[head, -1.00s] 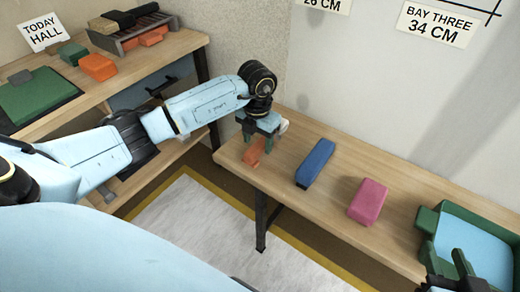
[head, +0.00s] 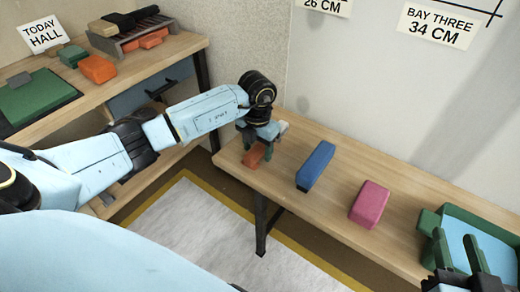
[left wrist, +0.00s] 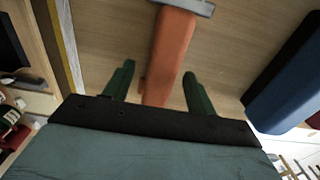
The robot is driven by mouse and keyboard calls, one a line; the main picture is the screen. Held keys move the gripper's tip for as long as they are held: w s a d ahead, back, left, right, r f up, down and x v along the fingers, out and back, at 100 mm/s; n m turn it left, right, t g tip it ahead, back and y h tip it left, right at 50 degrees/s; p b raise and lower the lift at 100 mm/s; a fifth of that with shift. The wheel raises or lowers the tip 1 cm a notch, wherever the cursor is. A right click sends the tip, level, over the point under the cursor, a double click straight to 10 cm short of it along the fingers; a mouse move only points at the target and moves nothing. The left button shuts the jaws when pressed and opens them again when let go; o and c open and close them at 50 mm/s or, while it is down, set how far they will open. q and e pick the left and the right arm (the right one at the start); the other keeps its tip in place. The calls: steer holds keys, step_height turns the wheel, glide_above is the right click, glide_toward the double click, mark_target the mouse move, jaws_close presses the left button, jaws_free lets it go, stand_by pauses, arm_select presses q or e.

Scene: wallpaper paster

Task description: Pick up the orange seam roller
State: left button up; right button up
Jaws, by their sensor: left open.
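The orange seam roller (head: 253,157) lies on the left end of the wooden bench, partly hidden under my left gripper (head: 259,146). In the left wrist view the orange handle (left wrist: 171,48) runs between the two green fingers, and its grey roller end (left wrist: 196,6) is at the top edge. My left gripper (left wrist: 158,86) is open, with a finger on each side of the handle and visible gaps beside it. My right gripper (head: 460,254) is at the lower right, its green fingers apart and empty, in front of a tray.
A blue block (head: 316,166) lies right of the roller, then a pink block (head: 369,204). A green-rimmed tray (head: 480,216) with a light blue inside sits at the bench's right end. Another table (head: 150,59) at the left holds a rack, blocks and a green board.

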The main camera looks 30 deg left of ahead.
mark_target(258, 148)
arm_select(q)
steer(key=shift+f, duration=0.1)
steer(key=c, duration=1.1)
steer(key=shift+o, duration=0.2)
